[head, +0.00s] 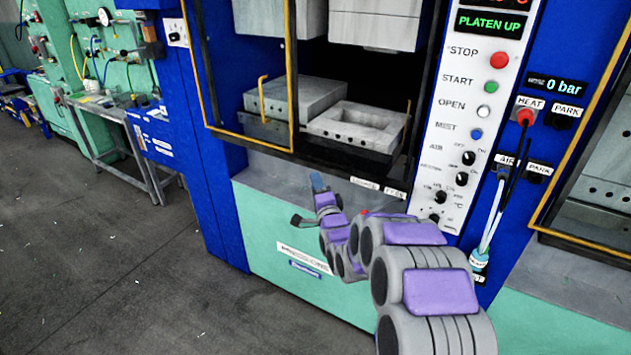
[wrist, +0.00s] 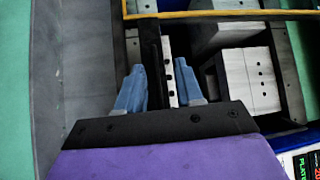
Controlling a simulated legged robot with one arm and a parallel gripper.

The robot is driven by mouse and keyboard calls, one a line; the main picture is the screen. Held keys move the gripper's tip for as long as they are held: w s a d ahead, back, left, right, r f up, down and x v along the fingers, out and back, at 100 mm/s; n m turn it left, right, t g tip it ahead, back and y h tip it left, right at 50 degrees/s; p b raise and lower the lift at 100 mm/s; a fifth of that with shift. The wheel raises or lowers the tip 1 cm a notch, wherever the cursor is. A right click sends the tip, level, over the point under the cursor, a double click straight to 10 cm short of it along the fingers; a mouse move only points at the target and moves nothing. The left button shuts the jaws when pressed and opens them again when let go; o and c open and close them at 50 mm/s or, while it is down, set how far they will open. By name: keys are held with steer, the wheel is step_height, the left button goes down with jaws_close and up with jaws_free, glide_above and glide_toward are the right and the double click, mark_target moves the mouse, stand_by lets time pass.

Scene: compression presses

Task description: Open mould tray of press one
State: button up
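The press in front of me has a blue frame and an open bay. Inside, on the left, is a grey mould block (head: 300,97). Beside it on the right is a grey mould tray (head: 365,124) with a square recess on top and holes along its front face. Grey upper blocks (head: 375,22) hang above with a gap between. My gripper (head: 306,199) is below and in front of the bay, outside it. In the wrist view its two blue fingers (wrist: 159,68) are apart, with nothing visibly held. A pale strip with holes (wrist: 170,78) shows beyond and between them.
A yellow-edged guard frame (head: 292,75) with a yellow handle (head: 263,98) stands at the bay's left. The control panel (head: 472,110) on the right reads "PLATEN UP". Hoses (head: 494,210) hang beside it. Another press (head: 603,150) is far right.

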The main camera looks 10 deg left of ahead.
steer(key=p+v, duration=0.2)
steer(key=v, duration=1.3)
steer(key=shift+d, duration=0.1)
